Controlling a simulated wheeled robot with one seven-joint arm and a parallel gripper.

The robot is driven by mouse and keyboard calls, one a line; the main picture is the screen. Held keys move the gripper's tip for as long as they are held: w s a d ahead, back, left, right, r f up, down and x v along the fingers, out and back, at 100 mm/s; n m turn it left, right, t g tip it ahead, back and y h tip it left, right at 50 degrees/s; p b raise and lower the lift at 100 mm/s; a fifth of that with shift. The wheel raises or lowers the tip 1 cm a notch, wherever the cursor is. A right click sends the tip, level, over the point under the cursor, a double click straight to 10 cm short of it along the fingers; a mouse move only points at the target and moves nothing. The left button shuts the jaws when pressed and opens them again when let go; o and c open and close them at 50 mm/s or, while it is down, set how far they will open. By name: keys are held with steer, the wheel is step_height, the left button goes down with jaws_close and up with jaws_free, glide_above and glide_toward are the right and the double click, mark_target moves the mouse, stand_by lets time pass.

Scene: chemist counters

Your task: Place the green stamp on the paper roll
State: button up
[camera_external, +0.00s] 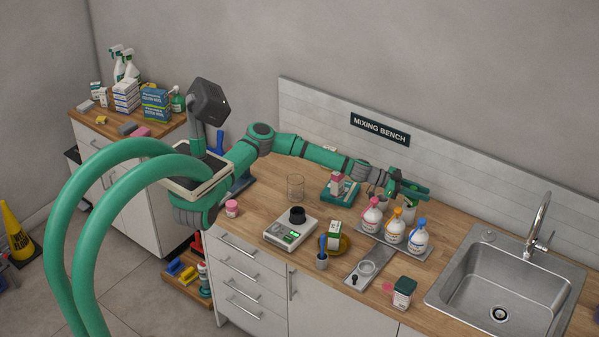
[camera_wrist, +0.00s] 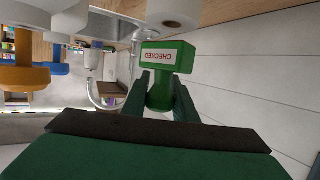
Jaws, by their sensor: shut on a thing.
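My gripper (camera_wrist: 160,88) is shut on the green stamp (camera_wrist: 160,75), which has a white label reading CHECKED in red. The wrist view is upside down, so the stamp's block faces the bench. A white cylinder (camera_wrist: 178,10), which looks like the paper roll, is partly cut off at the top edge. It appears just below the stamp, with a narrow gap visible between them. In the external view my gripper (camera_external: 413,187) is over the back of the bench, behind the bottles. The stamp cannot be told apart from the green fingers there, and the roll is mostly hidden.
Bottles with red (camera_external: 371,215), orange (camera_external: 394,226) and blue (camera_external: 418,236) tops stand on a tray just in front of my gripper. The sink (camera_external: 500,290) is to the right. The tiled wall (camera_external: 480,180) rises close behind. A scale (camera_external: 290,232) stands left.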

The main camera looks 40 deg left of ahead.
steer(key=shift+f, duration=0.75)
steer(key=shift+f, duration=0.15)
steer(key=o, duration=1.1)
steer(key=shift+c, duration=0.2)
steer(key=v, duration=1.2)
steer(key=shift+r, duration=0.25)
